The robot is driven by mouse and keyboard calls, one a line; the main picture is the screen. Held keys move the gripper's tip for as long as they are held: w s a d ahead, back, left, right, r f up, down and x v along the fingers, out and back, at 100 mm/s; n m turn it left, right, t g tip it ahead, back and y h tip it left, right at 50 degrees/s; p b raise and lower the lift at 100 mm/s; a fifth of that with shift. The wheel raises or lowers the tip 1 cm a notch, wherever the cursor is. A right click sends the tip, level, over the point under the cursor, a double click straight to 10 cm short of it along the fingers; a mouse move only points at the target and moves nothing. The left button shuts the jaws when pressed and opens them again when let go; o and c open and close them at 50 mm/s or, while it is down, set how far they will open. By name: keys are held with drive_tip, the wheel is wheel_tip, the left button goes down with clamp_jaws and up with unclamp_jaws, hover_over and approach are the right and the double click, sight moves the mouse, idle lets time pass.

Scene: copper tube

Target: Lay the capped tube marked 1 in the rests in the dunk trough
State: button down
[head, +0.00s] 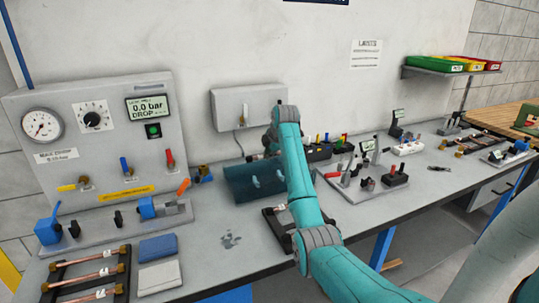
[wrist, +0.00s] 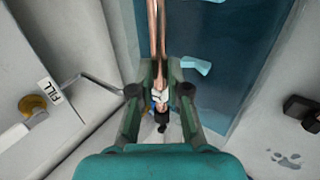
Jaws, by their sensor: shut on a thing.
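In the wrist view my gripper (wrist: 160,92) is shut on a copper tube (wrist: 157,40). I cannot read the tag's mark. The tube runs away from me over the left side of the dunk trough, whose dark blue inside (wrist: 215,100) lies to the right. A pale blue rest (wrist: 196,67) shows in the trough, to the right of the tube. The tube's height above the rests cannot be told. In the head view the trough (head: 238,183) is partly behind my arm, which hides the tube.
A rack (head: 62,262) with several tagged copper tubes stands at the front left, beside blue and grey cloths (head: 157,247). A test panel (head: 100,140) stands at the back left. A small dark rack (head: 272,222) sits in front of the trough. Fittings (head: 370,170) stand to the right.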

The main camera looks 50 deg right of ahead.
drive_tip(key=shift+f, duration=4.7)
drive_tip(key=shift+f, duration=0.25)
drive_tip(key=c, duration=1.1)
unclamp_jaws()
drive_tip(key=shift+o, duration=0.2)
drive_tip(key=v, duration=1.2)
